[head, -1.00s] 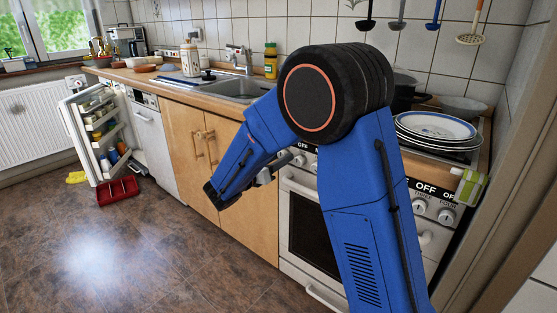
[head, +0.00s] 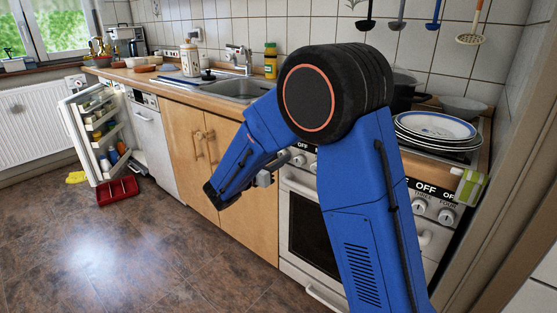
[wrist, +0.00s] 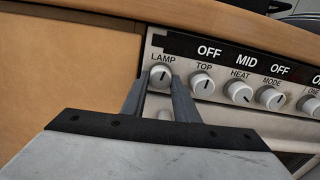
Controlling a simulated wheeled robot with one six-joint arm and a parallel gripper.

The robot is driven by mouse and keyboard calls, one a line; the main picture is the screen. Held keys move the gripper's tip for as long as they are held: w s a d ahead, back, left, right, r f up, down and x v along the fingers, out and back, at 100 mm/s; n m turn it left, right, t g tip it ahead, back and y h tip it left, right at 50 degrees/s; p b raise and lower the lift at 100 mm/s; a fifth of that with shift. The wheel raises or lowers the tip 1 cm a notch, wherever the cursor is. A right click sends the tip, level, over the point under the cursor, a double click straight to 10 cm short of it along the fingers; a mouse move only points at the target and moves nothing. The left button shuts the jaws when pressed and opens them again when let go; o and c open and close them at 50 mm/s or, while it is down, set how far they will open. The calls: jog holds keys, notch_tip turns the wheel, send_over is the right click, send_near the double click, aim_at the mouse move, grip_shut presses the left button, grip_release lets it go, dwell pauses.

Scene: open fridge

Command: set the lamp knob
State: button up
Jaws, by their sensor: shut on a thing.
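The lamp knob (wrist: 160,77) is a round, light knob with a dark pointer line, under the word LAMP at the left end of the oven panel (wrist: 150,48) in the wrist view. Its pointer is close to upright, with a slight lean. My gripper (wrist: 158,82) has one grey finger on each side of the knob and is shut on it. The knob's lower part is close between the fingers. In the head view, part of my gripper (head: 265,179) shows at the oven's left edge; my arm hides the lamp knob there.
To the right on the panel are the TOP knob (wrist: 202,84), HEAT knob (wrist: 238,92) and MODE knob (wrist: 270,97). Their displays read OFF, MID and OFF. Plates (head: 436,127) stand on the stove. The fridge door (head: 80,135) is open at the left.

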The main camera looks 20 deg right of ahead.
jog(key=m, duration=0.4)
jog(key=shift+m, duration=0.3)
jog(key=m, duration=0.4)
jog(key=shift+w+a+m, duration=0.1)
jog(key=shift+m, duration=0.3)
jog(key=o, duration=1.1)
jog(key=shift+c, duration=0.2)
jog(key=v, duration=1.7)
jog(key=shift+a, duration=0.15)
jog(key=shift+r, duration=0.1)
